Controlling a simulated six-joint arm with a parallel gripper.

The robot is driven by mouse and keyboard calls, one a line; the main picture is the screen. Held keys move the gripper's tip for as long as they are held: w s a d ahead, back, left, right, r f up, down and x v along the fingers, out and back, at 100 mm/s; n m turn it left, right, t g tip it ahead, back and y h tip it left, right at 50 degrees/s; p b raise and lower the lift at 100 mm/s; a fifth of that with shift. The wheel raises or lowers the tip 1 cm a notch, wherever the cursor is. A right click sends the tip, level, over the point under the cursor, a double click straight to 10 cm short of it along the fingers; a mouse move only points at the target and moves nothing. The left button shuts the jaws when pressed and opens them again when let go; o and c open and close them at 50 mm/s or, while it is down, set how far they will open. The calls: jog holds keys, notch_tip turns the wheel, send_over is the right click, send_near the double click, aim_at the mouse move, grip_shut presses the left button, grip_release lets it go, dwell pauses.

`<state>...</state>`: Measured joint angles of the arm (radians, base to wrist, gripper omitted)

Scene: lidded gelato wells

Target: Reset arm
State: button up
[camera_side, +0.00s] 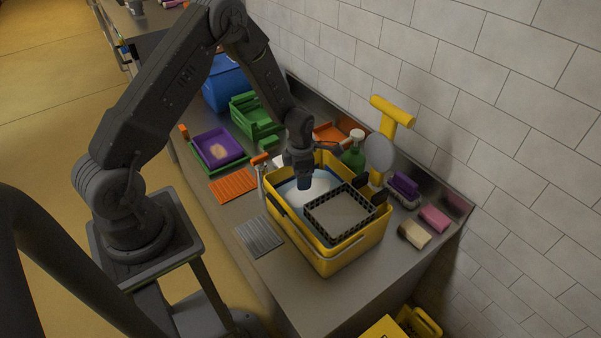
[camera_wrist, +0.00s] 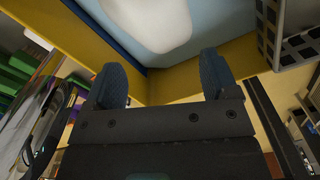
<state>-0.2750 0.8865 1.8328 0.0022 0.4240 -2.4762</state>
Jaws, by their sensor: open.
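My gripper (camera_side: 304,183) hangs over the yellow tub (camera_side: 325,262) on the counter, pointing down into its left part. In the wrist view my gripper (camera_wrist: 166,82) is open, with two blue-grey fingertips apart and nothing between them. Beyond the fingertips lie a pale blue surface with a white rounded patch (camera_wrist: 150,22) and the tub's yellow wall (camera_wrist: 190,80). I cannot tell whether the fingertips touch anything. The lidded gelato wells cannot be made out.
A black-rimmed grey basket (camera_side: 340,213) sits in the tub's right part, close to my gripper. Behind stand a green spray bottle (camera_side: 353,155) and a yellow-handled tool (camera_side: 390,118). Brushes and sponges (camera_side: 414,234) lie right. A grey ribbed mat (camera_side: 259,235) lies left.

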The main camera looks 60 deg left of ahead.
jog(key=s+d+r+m+t, duration=0.1)
jog(key=s+d+r+m, duration=0.2)
jog(key=r+m, duration=0.65)
jog(key=s+d+r+m+t, duration=0.25)
jog(key=r+m, duration=0.25)
jog(key=r, duration=0.9)
jog(key=s+d+r+m+t, duration=0.1)
jog(key=s+d+r+m, duration=0.2)
jog(key=s+r+m, duration=0.2)
jog(key=s+d+r+m+t, duration=0.1)
jog(key=s+d+r+m, duration=0.2)
jog(key=s+r+m, duration=0.3)
jog(key=shift+s+m, duration=2.6)
jog(key=shift+m, duration=0.35)
jog(key=shift+d, duration=0.1)
